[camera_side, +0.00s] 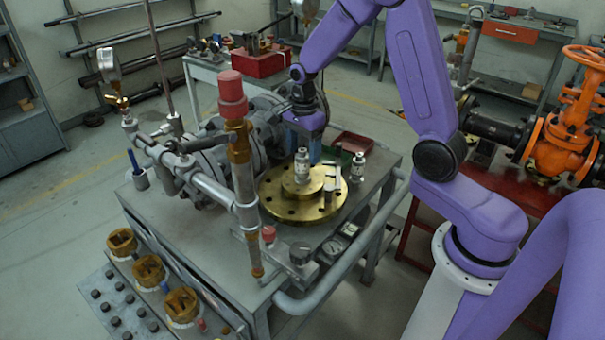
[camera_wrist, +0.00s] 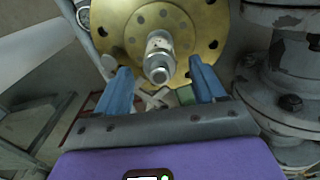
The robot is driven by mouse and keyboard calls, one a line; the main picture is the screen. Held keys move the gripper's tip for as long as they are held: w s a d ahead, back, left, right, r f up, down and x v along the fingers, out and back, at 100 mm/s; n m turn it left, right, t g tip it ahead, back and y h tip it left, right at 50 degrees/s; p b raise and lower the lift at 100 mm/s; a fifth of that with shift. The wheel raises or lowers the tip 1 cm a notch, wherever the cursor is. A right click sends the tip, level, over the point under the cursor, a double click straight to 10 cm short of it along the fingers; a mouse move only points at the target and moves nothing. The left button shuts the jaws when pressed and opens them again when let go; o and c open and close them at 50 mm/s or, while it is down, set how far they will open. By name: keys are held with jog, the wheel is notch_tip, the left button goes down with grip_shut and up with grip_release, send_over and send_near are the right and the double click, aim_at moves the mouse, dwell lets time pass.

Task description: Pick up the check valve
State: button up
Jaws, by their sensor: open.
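A small silver cylindrical fitting (camera_side: 302,166), which looks like the check valve, stands upright on the raised hub of a brass flange (camera_side: 275,205) on the grey bench. In the wrist view the silver fitting (camera_wrist: 158,58) shows end-on ahead of my fingers, roughly centred between them, with the brass flange (camera_wrist: 205,20) behind it. My gripper (camera_side: 314,152) is just behind the fitting in the side view, pointing down. In the wrist view its two blue fingers (camera_wrist: 163,80) are apart, with nothing gripped. Part of the fingers is hidden behind the fitting in the side view.
A similar small silver fitting (camera_side: 358,167) stands right of the flange, near a red tray (camera_side: 354,143). A brass post with a red cap (camera_side: 232,90) and grey pipework stand left of the flange. Large grey flanges (camera_wrist: 290,75) lie close right in the wrist view.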

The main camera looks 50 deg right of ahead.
aim_at(303, 168)
notch_tip(303, 168, down, 4)
jog(key=shift+a, duration=0.15)
grip_shut()
jog(key=shift+w+r, duration=0.1)
jog(key=shift+r, duration=0.1)
